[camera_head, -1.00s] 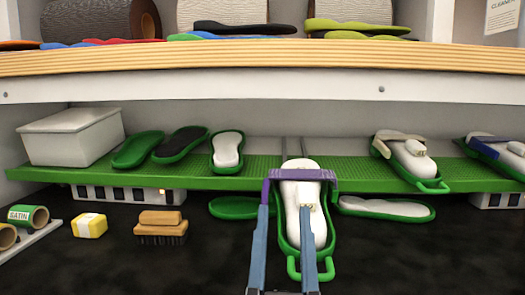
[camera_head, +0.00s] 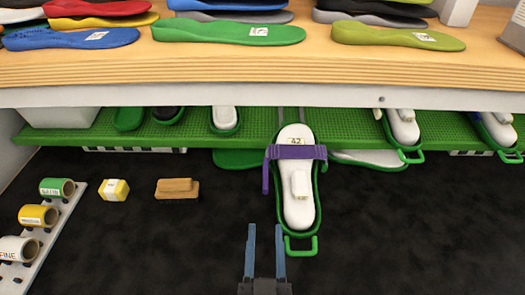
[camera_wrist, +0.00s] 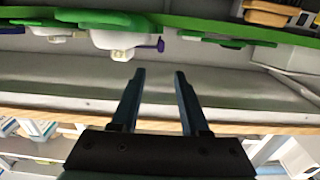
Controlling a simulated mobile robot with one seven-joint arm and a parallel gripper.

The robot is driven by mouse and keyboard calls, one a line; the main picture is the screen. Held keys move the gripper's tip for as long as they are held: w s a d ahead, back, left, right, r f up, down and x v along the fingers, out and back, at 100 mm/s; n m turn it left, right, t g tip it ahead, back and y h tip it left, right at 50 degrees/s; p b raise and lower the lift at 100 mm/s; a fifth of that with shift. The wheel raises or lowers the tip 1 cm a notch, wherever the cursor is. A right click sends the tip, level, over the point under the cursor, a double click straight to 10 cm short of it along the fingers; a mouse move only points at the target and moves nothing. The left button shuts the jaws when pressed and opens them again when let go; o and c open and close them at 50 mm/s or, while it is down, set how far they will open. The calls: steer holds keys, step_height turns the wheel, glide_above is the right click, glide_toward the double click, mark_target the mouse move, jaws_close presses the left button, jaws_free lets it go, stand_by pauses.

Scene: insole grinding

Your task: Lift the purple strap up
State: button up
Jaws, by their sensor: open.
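The purple strap (camera_head: 297,152) crosses over a white insole form (camera_head: 298,205) in a green holder (camera_head: 318,200). Its left end hangs down beside the holder. The holder juts out from the green shelf, with a green loop handle at its near end. My gripper (camera_head: 265,230) is open and empty, in front of and left of the holder's near end, apart from the strap. In the wrist view my gripper (camera_wrist: 160,75) has empty space between its fingers, and a small part of the purple strap (camera_wrist: 160,45) shows beyond the fingertips.
Similar strapped holders (camera_head: 404,130) stand to the right on the green shelf (camera_head: 345,125). A wooden brush (camera_head: 177,188), a yellow block (camera_head: 115,189) and a rack of rolls (camera_head: 52,217) lie left. A wooden upper shelf (camera_head: 220,75) with coloured insoles overhangs. The dark surface right of the holder is clear.

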mark_target(265, 191)
steer(key=w+p, duration=0.2)
steer(key=w, duration=1)
steer(key=shift+w+p, duration=0.25)
steer(key=shift+p, duration=0.15)
jaws_close()
stand_by(1.1)
